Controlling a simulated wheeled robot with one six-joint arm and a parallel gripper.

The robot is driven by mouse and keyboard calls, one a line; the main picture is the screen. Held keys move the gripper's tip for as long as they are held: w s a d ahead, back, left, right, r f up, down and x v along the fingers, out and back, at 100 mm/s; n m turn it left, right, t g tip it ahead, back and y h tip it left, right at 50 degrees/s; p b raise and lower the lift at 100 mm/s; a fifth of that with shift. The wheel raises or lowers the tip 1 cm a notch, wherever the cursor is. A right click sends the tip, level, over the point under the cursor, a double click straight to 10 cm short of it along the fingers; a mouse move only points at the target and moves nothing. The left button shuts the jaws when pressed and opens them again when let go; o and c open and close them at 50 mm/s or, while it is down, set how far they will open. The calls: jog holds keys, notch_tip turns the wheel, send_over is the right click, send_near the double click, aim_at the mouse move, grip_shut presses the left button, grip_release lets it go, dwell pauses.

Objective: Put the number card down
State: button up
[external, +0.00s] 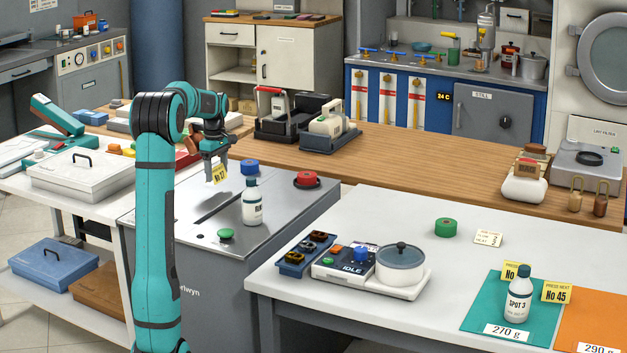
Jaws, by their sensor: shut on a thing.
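My gripper (215,160) is shut on a small yellow number card (219,174), which reads something like "No 27". It holds the card upright above the grey metal cabinet top (160,208), over the far end of a dark slot (215,204). I cannot tell whether the card touches anything. Two other yellow number cards stand at the right on the white table: one reads "No 45" (556,292), the other (511,271) is partly hidden behind a white "SPOT 3" bottle (518,298).
The white table (400,212) holds a pot (401,260) on a scale-like device, a green mat (487,318) and an orange mat (595,320).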

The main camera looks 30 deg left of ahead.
aim_at(217, 179)
jog(key=shift+f, duration=1.75)
jog(key=shift+f, duration=0.15)
jog(key=o, duration=0.9)
jog(key=shift+o, duration=0.2)
notch_tip(217, 179, up, 12)
jog(key=shift+r, duration=0.15)
